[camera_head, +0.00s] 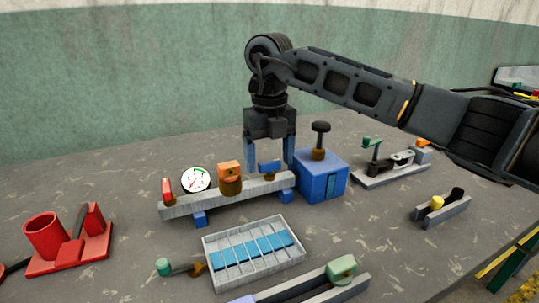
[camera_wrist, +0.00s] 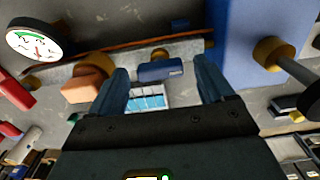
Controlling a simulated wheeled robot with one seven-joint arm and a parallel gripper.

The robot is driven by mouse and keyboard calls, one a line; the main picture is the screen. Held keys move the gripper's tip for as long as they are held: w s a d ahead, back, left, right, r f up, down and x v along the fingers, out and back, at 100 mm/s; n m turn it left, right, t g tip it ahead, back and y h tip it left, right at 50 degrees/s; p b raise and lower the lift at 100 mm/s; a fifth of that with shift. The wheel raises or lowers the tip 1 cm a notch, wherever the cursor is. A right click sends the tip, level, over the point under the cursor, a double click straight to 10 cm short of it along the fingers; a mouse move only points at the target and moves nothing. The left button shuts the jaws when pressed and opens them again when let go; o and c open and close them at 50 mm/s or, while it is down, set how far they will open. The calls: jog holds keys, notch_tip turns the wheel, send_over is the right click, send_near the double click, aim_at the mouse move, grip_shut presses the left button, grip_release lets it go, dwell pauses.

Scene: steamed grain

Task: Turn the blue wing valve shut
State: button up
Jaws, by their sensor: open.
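The blue wing valve (camera_head: 269,166) sits near the right end of a grey rail, beside an orange valve and left of a blue box. In the wrist view the blue wing (camera_wrist: 163,70) lies crosswise, beyond and between my two fingertips. My gripper (camera_head: 269,165) points straight down over it, with one finger on each side. It also shows in the wrist view (camera_wrist: 163,80). The fingers are open, with a gap visible on both sides of the wing. I cannot tell how far the fingertips reach down beside it.
The grey rail (camera_head: 208,203) carries a dial gauge (camera_head: 196,180), a red lever (camera_head: 167,190) and the orange valve (camera_head: 230,175). The blue box (camera_head: 322,180) with a black-knobbed stem stands close right of my gripper. A tray (camera_head: 290,262) lies in front; a red holder (camera_head: 70,242) stands left.

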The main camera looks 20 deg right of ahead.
jog(key=c, duration=1)
jog(key=shift+c, duration=0.2)
jog(key=shift+n, duration=0.4)
jog(key=n+b, duration=0.1)
jog(key=n, duration=0.7)
jog(key=shift+b, duration=0.4)
jog(key=n, duration=0.9)
